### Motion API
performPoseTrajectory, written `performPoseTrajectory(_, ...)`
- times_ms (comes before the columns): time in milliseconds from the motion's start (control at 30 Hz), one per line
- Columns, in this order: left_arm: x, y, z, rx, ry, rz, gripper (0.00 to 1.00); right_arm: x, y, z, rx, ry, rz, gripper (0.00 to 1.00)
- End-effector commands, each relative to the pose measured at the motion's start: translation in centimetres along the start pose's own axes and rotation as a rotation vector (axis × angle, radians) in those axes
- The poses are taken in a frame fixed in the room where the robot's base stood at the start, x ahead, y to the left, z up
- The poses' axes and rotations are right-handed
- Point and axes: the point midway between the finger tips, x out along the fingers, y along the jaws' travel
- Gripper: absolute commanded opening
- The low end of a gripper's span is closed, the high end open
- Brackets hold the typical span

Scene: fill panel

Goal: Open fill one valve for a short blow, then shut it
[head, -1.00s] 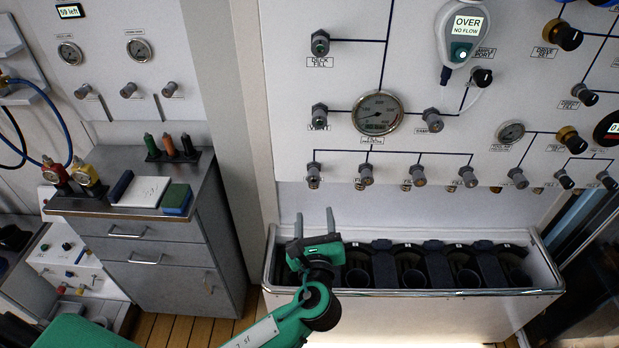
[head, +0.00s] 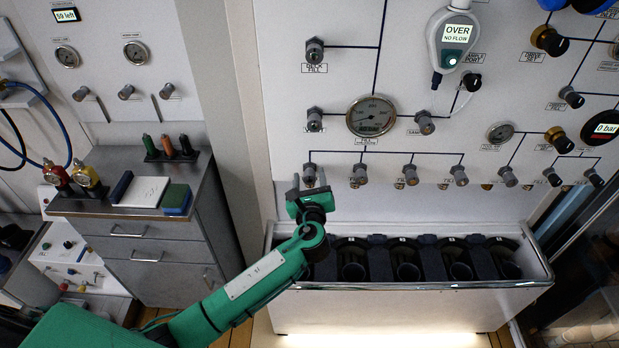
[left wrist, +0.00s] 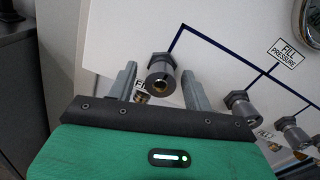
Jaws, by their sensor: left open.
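The leftmost valve knob of the fill row (head: 310,175) is a grey cylinder on the white panel, at the left end of the branching blue line. My left gripper (head: 309,182) is open in front of it in the head view. In the left wrist view the knob (left wrist: 161,78) shows between the two grey fingertips (left wrist: 160,84), with visible gaps, and I see no grip on it. Its label is mostly hidden by the gripper. The fill pressure gauge (head: 371,116) is above and to the right. My right gripper is not in view.
Several like knobs, such as the second one (head: 359,175), continue the row to the right. Below stands a white trough (head: 410,300) with dark cylinder slots. A handheld meter (head: 456,40) reads OVER, NO FLOW. A grey cabinet (head: 150,250) stands at left.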

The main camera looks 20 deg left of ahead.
Motion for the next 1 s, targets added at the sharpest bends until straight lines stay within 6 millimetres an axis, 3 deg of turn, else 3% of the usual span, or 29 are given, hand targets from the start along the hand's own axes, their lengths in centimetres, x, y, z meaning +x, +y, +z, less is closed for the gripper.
performPoseTrajectory(167,0.0,0.0,0.0,0.0,0.0,0.0,0.49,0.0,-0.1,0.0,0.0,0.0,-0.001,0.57)
performPoseTrajectory(300,0.0,0.0,0.0,0.0,0.0,-0.001,0.21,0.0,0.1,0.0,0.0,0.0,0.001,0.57)
performPoseTrajectory(400,0.0,0.0,0.0,0.0,0.0,-0.001,0.07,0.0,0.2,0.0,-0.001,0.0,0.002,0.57)
performPoseTrajectory(733,-0.1,-0.1,-0.1,-0.048,0.002,-0.001,0.07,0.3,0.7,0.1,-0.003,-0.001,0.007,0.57)
performPoseTrajectory(1000,-0.1,0.0,-0.2,-0.221,0.011,0.002,0.07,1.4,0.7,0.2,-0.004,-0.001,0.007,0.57)
